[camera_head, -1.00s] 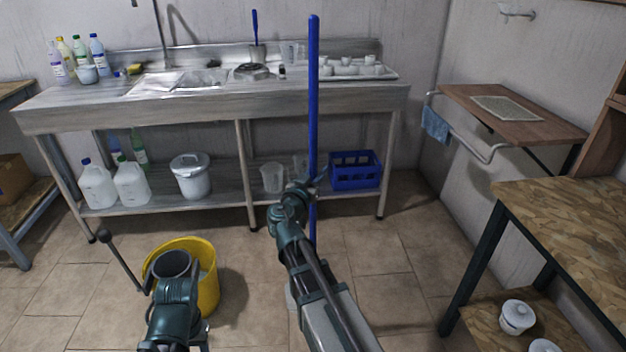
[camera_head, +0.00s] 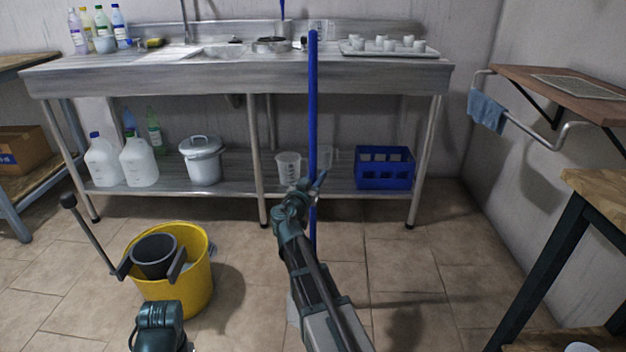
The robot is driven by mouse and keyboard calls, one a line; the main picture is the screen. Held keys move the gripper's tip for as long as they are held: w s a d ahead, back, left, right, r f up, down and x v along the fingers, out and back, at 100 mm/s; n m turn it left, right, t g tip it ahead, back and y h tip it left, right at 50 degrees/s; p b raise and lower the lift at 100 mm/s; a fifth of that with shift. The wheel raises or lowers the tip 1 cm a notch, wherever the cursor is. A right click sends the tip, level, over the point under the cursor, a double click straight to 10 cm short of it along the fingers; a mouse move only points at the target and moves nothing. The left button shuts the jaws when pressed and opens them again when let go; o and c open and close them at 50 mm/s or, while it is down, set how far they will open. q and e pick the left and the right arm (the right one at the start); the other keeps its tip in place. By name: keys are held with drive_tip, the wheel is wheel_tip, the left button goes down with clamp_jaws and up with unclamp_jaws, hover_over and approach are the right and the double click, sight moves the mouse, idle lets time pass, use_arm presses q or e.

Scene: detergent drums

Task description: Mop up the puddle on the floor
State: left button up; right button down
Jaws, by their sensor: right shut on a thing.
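A mop with a long blue handle (camera_head: 313,110) stands upright in front of me. My right gripper (camera_head: 314,190) is shut on the handle at its lower middle. The mop's head is mostly hidden behind my right arm; a small pale patch beside the arm may be part of it. A yellow bucket (camera_head: 195,285) with a dark wringer and a lever stands on the floor at the left. Part of my left arm shows at the bottom left, but its gripper cannot be seen. I cannot make out a puddle on the tiled floor.
A steel sink table (camera_head: 240,75) with a lower shelf stands along the back wall, with a blue crate (camera_head: 384,181) and white jugs (camera_head: 140,163) on that shelf. A wooden table (camera_head: 600,190) is at the right. Floor tiles (camera_head: 420,270) right of the mop are clear.

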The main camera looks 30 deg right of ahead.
use_arm(q)
drive_tip(key=shift+w+d+f+b, duration=0.1)
drive_tip(key=shift+d+f+b, duration=0.15)
drive_tip(key=shift+f+b, duration=0.4)
use_arm(e)
drive_tip(key=shift+w+d+f, duration=0.25)
drive_tip(key=shift+w+f, duration=0.35)
drive_tip(key=shift+f, duration=0.15)
use_arm(q)
drive_tip(key=shift+f, duration=0.15)
wheel_tip(320, 180, down, 4)
drive_tip(key=b, duration=0.3)
drive_tip(key=shift+b, duration=0.3)
use_arm(e)
wheel_tip(320, 180, down, 4)
